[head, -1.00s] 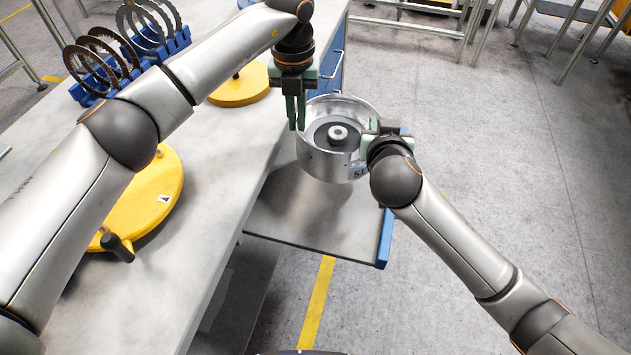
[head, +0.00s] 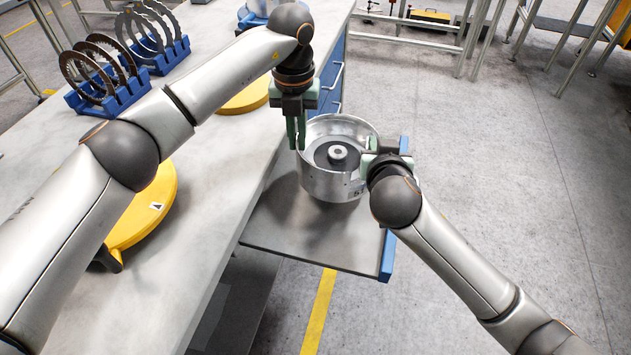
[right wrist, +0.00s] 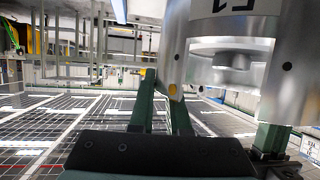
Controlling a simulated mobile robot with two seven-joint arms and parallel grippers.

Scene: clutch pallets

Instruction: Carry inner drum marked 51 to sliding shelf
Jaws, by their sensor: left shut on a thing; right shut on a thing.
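The inner drum (head: 327,184) is a round silver metal drum with an open top and a central hub. Part of its "51" mark shows by my right gripper. It is over the sliding shelf (head: 290,240), a grey pull-out board with a blue front edge; I cannot tell whether it touches the board. My left gripper (head: 297,146) is shut on the drum's left rim, pointing down. My right gripper (head: 366,168) is shut on the drum's right side. In the right wrist view the drum (right wrist: 222,85) fills the upper right, its mark upside down.
The grey workbench (head: 215,170) is left of the shelf. On it are a yellow disc (head: 150,208), another yellow disc (head: 246,97) and blue racks (head: 108,95) holding metal rings. Open floor (head: 480,170) lies to the right.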

